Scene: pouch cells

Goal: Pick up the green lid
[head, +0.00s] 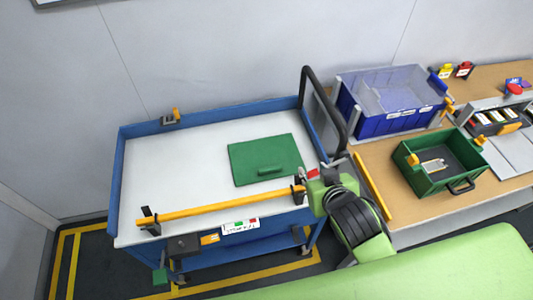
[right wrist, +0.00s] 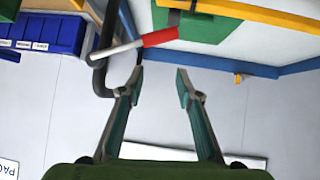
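The green lid (head: 265,160) lies flat on the white top of the blue-rimmed cart (head: 170,180), with its raised handle near its front edge. In the head view my right gripper (head: 318,176) is at the cart's front right corner, to the right of the lid and apart from it. In the right wrist view its two fingers (right wrist: 157,78) are spread with nothing between them. A green patch, seemingly part of the lid (right wrist: 205,27), shows at the top of that view. My left gripper is not in view.
A yellow bar (head: 220,205) runs along the cart's front edge. A red-ended rod (right wrist: 160,37) and the black cart handle (right wrist: 101,60) are near my right fingers. On the bench stand a blue crate (head: 377,126) and an open green box (head: 422,178).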

